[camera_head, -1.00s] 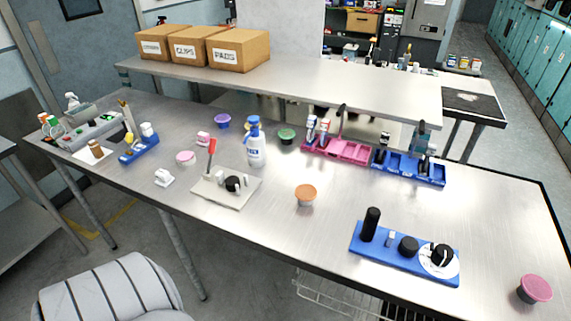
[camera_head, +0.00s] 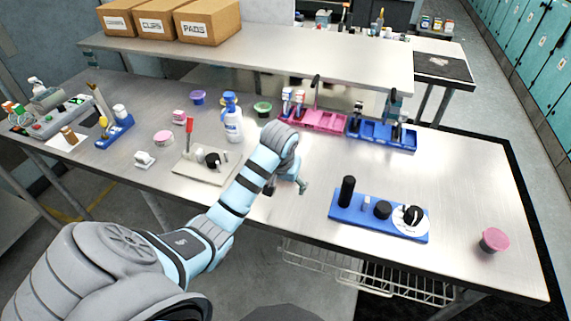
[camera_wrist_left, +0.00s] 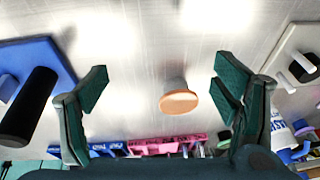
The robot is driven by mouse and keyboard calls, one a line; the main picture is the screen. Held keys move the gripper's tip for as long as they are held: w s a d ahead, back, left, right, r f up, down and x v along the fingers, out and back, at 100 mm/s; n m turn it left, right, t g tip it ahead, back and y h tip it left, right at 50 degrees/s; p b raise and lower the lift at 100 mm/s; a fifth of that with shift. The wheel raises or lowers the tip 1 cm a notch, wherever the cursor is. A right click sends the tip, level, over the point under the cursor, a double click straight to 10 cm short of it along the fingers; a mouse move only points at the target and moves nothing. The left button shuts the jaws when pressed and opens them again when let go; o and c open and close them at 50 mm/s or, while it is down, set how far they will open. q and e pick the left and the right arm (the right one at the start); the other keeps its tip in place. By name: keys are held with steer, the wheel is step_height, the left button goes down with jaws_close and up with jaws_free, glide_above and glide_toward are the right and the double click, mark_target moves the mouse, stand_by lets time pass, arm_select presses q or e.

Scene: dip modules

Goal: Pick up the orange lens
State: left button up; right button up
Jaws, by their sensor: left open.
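The orange lens (camera_wrist_left: 179,103) shows in the left wrist view as an orange round cap on a paler body, on the steel table between my open fingers, touching neither. In the head view it is hidden behind my left arm. My left gripper (camera_head: 288,188) is open and empty over the middle of the table; its teal fingers (camera_wrist_left: 160,78) spread on both sides of the lens in the wrist view. My right gripper is not in view.
A blue tray (camera_head: 345,226) with black parts lies right of the gripper. A white spray bottle (camera_head: 233,125) and a pale plate (camera_head: 190,172) are at left. Pink (camera_head: 322,121) and blue (camera_head: 405,141) racks stand behind. A pink-lidded cup (camera_head: 494,240) sits far right.

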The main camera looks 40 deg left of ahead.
arm_select(q)
steer(key=w+a+r+n, duration=0.3)
steer(key=w+a+r, duration=0.25)
steer(key=r, duration=0.35)
steer(key=shift+h, duration=0.3)
steer(key=x, duration=0.4)
steer(key=b+x, duration=0.1)
steer(key=x, duration=0.3)
steer(key=w+x, duration=0.1)
steer(key=x, duration=0.4)
steer(key=shift+w+b, duration=0.15)
steer(key=shift+b, duration=0.2)
steer(key=shift+r, duration=0.1)
steer(key=c, duration=1)
